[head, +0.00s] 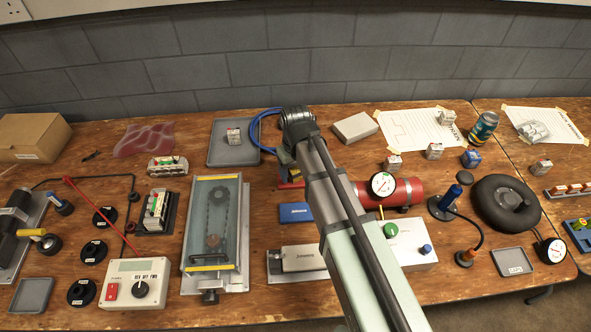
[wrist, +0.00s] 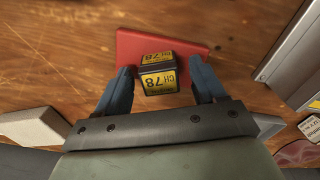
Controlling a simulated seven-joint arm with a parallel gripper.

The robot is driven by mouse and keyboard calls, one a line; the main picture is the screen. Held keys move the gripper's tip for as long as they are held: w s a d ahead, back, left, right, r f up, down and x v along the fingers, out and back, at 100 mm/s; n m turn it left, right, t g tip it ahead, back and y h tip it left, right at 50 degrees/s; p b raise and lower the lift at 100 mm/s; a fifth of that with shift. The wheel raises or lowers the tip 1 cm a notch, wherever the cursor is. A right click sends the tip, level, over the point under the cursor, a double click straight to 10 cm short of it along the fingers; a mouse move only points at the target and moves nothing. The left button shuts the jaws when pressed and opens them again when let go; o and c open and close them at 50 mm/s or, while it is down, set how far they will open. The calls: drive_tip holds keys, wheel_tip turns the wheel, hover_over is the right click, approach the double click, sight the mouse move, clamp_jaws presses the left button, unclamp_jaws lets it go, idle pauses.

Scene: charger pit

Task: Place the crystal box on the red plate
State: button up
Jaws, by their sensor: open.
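The red plate (wrist: 190,50) lies flat on the wooden table in the wrist view; its left end shows in the head view (head: 287,184), the rest hidden behind my arm. The crystal box (wrist: 158,71), a small dark block with yellow labels reading CH 78, is at the plate's near edge in the wrist view. I cannot tell whether it rests fully on the plate. My gripper (wrist: 161,76) is open, with one blue finger on each side of the box and a narrow gap at both sides.
A grey tray (head: 219,155) holding a small white box is left of my gripper. A blue box (head: 296,213) lies nearer, beside the glass-topped chain unit (head: 190,230).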

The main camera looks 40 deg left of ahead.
sight(295, 170)
wheel_tip(295, 170, up, 12)
idle(0.6)
drive_tip(key=shift+r, duration=0.1)
